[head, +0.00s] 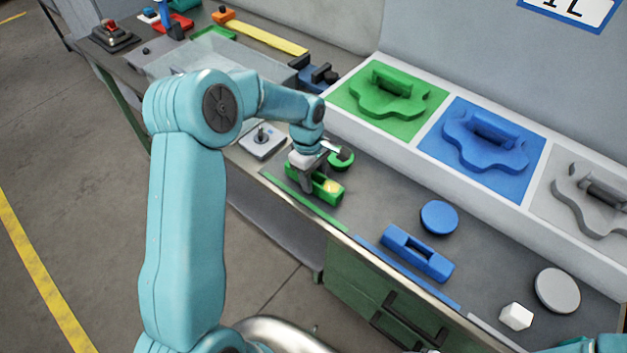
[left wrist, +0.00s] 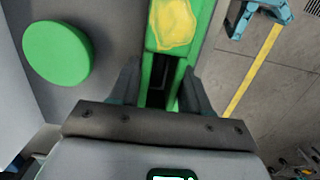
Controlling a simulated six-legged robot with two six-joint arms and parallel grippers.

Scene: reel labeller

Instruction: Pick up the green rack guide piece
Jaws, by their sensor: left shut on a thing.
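The green rack guide piece (head: 329,192) is an oblong block with a yellow patch on top, near the bench's front edge. It also shows in the left wrist view (left wrist: 172,50), running up from between the fingers. My left gripper (head: 306,184) points down onto the piece's left part and is shut on it, one finger on each side in the left wrist view (left wrist: 163,88). I cannot tell whether the piece is clear of the bench. My right gripper is not in view.
A green disc (head: 341,159) lies just behind the piece. A green strip (head: 303,201) runs along the front edge. A blue guide piece (head: 417,253) and blue disc (head: 439,217) lie to the right. Green (head: 400,126), blue (head: 450,165) and grey (head: 558,212) panels stand behind.

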